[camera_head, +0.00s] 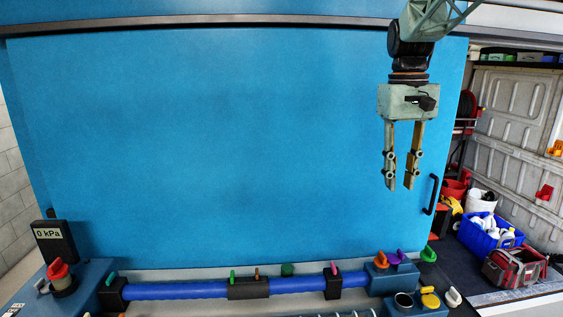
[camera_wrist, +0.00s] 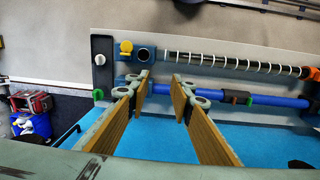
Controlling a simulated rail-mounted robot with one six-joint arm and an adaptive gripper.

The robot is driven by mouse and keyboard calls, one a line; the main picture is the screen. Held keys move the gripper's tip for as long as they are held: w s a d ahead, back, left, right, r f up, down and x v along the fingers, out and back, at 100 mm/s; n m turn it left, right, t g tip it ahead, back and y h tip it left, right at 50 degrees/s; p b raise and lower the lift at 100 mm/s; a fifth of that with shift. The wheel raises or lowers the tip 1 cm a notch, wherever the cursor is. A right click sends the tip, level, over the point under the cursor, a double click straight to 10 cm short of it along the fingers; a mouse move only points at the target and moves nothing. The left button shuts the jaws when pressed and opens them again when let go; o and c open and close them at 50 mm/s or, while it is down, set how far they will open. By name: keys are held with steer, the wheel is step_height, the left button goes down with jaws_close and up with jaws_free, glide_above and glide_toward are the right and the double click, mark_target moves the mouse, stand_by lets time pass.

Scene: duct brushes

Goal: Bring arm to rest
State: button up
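My gripper (camera_head: 401,186) hangs pointing down at the upper right of the head view, in front of the large blue panel (camera_head: 230,140). Its two fingers are apart and nothing shows between them. In the wrist view my gripper (camera_wrist: 163,78) also appears open and empty, with the blue pipe (camera_wrist: 265,100) and a spiral-ringed rod (camera_wrist: 240,65) beyond the fingertips. In the head view the blue pipe (camera_head: 175,291) runs along the bottom, well below the fingers. My upper arm links are cut off by the top edge.
A gauge reading 0 kPa (camera_head: 54,240) and a red knob (camera_head: 58,270) stand at lower left. Purple and orange knobs (camera_head: 397,257) sit at the pipe's right end. A black handle (camera_head: 431,195), blue crate (camera_head: 485,232) and red bag (camera_head: 515,266) are at right. Space around the fingers looks clear.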

steer(key=s+a+r+t+b, duration=0.1)
steer(key=s+a+r+b, duration=0.15)
steer(key=s, duration=0.85)
steer(key=s+a+f+t+b, duration=0.1)
steer(key=s+f, duration=0.3)
steer(key=s, duration=0.6)
steer(key=s+a+f+t+b, duration=0.1)
steer(key=s+a+f, duration=0.2)
steer(key=s, duration=0.7)
steer(key=s+a+f+t+b, duration=0.1)
steer(key=s+f, duration=0.4)
steer(key=s, duration=0.5)
steer(key=shift+s+a+m+y+b, duration=0.25)
steer(key=shift+a+b, duration=0.3)
steer(key=shift+a, duration=0.35)
steer(key=shift+w, duration=0.2)
